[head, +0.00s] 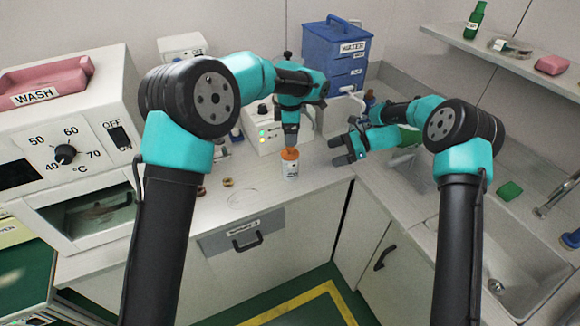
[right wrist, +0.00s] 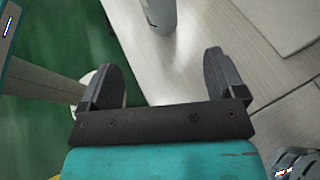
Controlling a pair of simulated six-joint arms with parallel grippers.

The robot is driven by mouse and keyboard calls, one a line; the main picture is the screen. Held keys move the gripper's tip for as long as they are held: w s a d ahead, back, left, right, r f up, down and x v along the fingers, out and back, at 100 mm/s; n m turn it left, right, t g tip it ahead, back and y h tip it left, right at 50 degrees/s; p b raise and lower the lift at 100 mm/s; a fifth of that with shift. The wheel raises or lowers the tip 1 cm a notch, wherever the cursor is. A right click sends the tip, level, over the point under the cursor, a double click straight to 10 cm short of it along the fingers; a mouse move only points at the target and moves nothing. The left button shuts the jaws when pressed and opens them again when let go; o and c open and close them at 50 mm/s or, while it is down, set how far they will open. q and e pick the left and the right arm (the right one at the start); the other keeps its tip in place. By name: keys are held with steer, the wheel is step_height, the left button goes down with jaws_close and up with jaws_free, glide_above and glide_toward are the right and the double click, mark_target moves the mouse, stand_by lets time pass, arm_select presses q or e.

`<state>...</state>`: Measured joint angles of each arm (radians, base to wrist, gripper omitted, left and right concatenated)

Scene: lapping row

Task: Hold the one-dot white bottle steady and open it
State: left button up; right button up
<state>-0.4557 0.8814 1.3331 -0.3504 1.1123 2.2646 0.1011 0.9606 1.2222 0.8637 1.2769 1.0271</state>
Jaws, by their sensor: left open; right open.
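A white bottle (head: 290,171) with an orange cap (head: 290,154) stands upright near the front of the counter; the dots on its label are too small to read. My left gripper (head: 291,138) points down just above the cap, open, its fingers seen nearly edge-on; I cannot tell whether it touches the cap. My right gripper (head: 335,151) is open and empty to the right of the bottle, its fingers pointing toward it. In the right wrist view, the lower part of a pale bottle (right wrist: 160,12) shows beyond the open fingers, not between them.
A white wash unit (head: 100,125) stands at the left and a blue drawer box (head: 335,52) at the back. Small brown rings (head: 227,182) lie left of the bottle. A sink (head: 520,250) and a green block (head: 510,190) are at the right.

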mark_target(290, 151)
steer(key=x, duration=1.6)
steer(key=shift+a+f, duration=0.15)
steer(key=shift+a, duration=0.05)
steer(key=c, duration=1.4)
arm_select(q)
steer(key=shift+r, duration=0.1)
steer(key=shift+c, duration=0.6)
steer(key=shift+n, duration=0.8)
step_height(290, 151, up, 5)
steer(key=shift+r, duration=0.2)
steer(key=c, duration=0.4)
steer(key=shift+f, duration=0.15)
step_height(290, 151, down, 12)
steer(key=shift+r, duration=0.1)
steer(key=shift+c, duration=0.4)
